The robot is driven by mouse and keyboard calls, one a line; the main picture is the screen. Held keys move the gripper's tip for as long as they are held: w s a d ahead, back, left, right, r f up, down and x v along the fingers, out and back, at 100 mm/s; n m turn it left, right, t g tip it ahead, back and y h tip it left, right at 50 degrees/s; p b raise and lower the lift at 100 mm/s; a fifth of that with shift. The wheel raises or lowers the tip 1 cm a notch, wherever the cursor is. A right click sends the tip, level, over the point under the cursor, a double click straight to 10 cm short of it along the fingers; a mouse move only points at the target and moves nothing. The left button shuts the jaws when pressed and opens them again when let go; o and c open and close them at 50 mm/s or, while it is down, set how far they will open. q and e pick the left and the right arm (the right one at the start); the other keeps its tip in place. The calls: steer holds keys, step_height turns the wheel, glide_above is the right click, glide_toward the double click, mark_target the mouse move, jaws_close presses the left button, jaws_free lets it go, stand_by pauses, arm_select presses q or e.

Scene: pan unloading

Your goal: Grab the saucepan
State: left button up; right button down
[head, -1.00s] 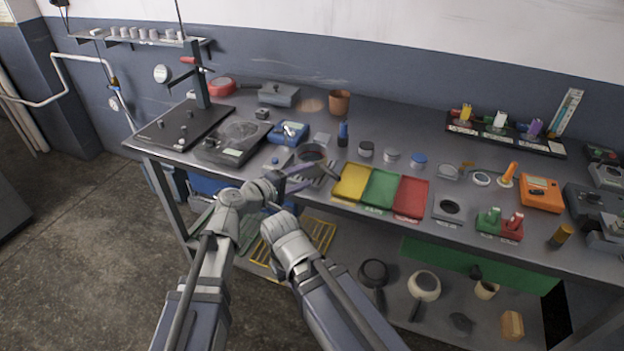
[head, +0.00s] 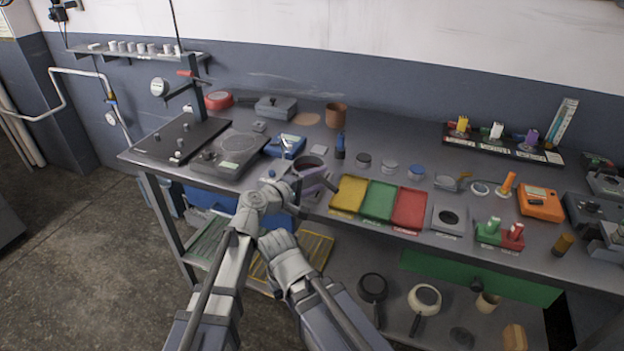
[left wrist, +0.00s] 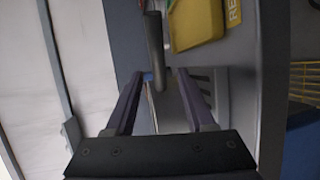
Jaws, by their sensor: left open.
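The saucepan (head: 310,162) stands near the front edge of the workbench, left of the yellow tray, in the head view. My left gripper (head: 314,180) is right at its near side, open, and partly covers the pan and its handle. In the left wrist view a dark handle (left wrist: 154,45) points into the gap of my open left gripper (left wrist: 160,76). Its end shows between the fingertips, and I see no contact. The pan's bowl does not show clearly there. My right gripper does not show.
Yellow (head: 348,194), green (head: 379,201) and red (head: 409,209) trays lie right of the pan. A hot plate (head: 229,153) and a blue box (head: 287,146) stand to its left and behind. Other pans (head: 372,287) lie on the lower shelf.

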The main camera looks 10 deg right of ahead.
arm_select(q)
steer(key=shift+w+d+f, duration=0.15)
steer(key=shift+w+d, duration=0.2)
steer(key=shift+d, duration=0.2)
steer(key=shift+c, duration=0.3)
jaws_close()
stand_by(0.7)
